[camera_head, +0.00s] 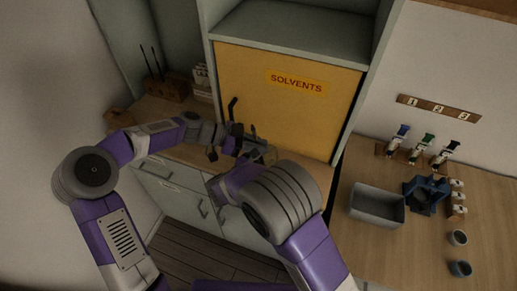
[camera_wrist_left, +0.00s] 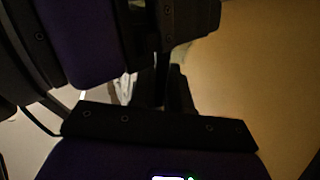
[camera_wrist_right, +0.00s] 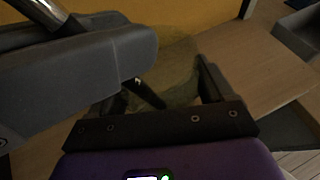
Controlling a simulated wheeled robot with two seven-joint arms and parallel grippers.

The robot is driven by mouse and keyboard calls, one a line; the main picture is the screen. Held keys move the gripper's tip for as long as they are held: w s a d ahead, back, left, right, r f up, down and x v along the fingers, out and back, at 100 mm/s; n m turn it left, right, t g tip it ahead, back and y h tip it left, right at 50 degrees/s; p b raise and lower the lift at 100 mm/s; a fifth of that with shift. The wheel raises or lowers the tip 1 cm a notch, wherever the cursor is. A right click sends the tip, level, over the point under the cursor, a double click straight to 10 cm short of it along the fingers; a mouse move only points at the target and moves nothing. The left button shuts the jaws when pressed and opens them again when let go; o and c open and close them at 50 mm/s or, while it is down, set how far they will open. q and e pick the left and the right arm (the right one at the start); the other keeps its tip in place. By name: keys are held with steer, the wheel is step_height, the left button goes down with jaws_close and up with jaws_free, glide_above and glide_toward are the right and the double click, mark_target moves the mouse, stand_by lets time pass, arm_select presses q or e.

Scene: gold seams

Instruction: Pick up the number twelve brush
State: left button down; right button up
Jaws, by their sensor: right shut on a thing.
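Two thin dark sticks, which look like brushes (camera_head: 156,60), stand in a brown block (camera_head: 166,88) at the back left of the counter. No number twelve can be read on them. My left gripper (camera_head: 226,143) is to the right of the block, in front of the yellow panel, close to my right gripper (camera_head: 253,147). In the left wrist view its dark fingers overlap other dark parts, so its opening is unclear. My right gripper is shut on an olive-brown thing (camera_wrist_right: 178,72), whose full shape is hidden. A dark rod (camera_wrist_right: 145,93) crosses between its fingers.
A yellow panel marked SOLVENTS (camera_head: 290,100) stands behind my grippers. Small white labelled items (camera_head: 203,82) are beside the block.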

arm_select(q)
steer(key=shift+a, duration=0.1)
steer(key=shift+w+r, duration=0.1)
steer(key=shift+r, duration=0.1)
step_height(320, 180, up, 10)
steer(key=shift+f, duration=0.15)
stand_by(0.3)
arm_select(e)
steer(key=o, duration=1.1)
steer(key=v, duration=1.2)
